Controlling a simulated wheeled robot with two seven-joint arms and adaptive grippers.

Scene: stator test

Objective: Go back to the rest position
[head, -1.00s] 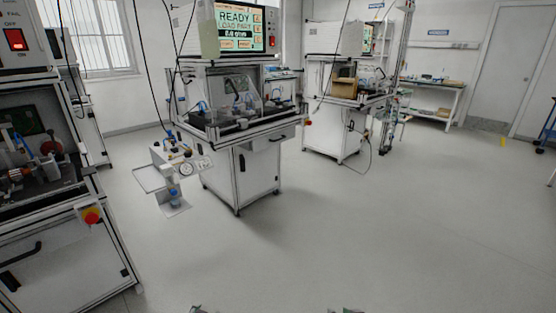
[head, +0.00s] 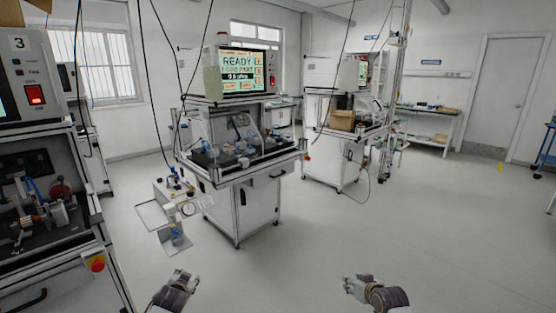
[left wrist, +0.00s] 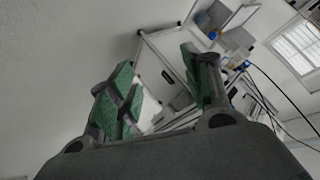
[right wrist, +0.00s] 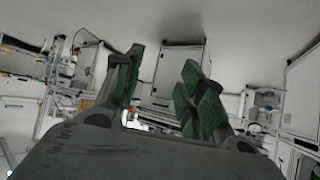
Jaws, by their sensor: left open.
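My left gripper (head: 180,279) shows at the bottom of the head view, left of the middle. In the left wrist view its green-padded fingers (left wrist: 158,80) stand apart with nothing between them. My right gripper (head: 353,284) shows at the bottom of the head view, right of the middle. In the right wrist view its green-padded fingers (right wrist: 160,80) are also apart and empty. Both grippers are over open floor and touch nothing that I can see.
A white test station (head: 240,205) with a READY screen (head: 243,71) stands ahead, with a side tray (head: 154,214) at its left. Another station with a red switch (head: 36,94) is close at the left. A third station (head: 333,160) stands farther back. The floor (head: 440,235) at right is clear.

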